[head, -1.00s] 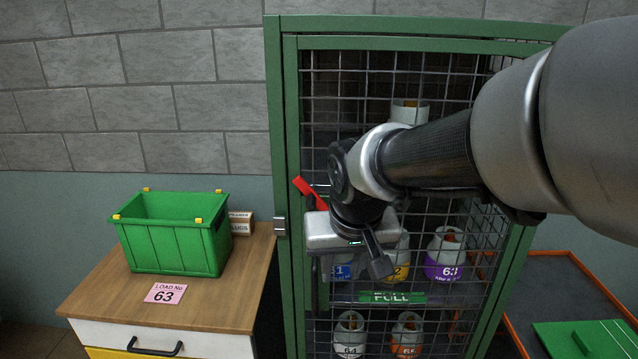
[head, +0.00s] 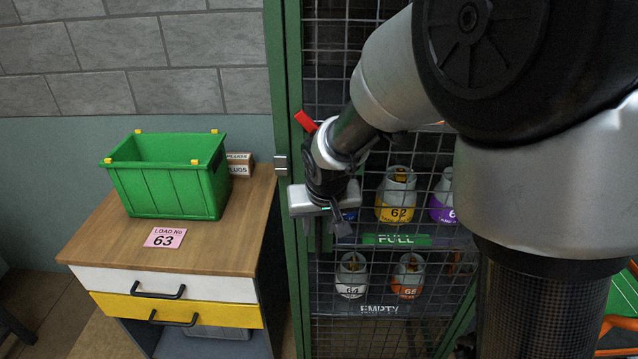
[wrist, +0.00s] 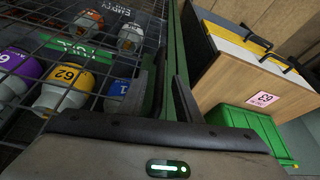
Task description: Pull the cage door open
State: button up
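The cage door (head: 292,90) is a green frame with wire mesh, and it looks shut in its green cage frame. A red lever (head: 305,122) sticks up near the door's left edge. A green upright handle (head: 318,240) shows partly below my gripper; its upper part is hidden. My gripper (head: 326,228) is low at the door's left side, pointing at the handle. In the wrist view my gripper (wrist: 170,92) has its two dark fingers apart, with dark green between them. I cannot tell whether they touch the handle.
Behind the mesh stand several gas cylinders, such as the yellow 62 (head: 396,205). A wooden-topped drawer unit (head: 215,245) with a green crate (head: 170,190) stands close on the left. A green panel (head: 625,300) lies at the right. Some floor (head: 45,300) shows at lower left.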

aim_at(319, 229)
jog(key=shift+x, duration=2.35)
grip_shut()
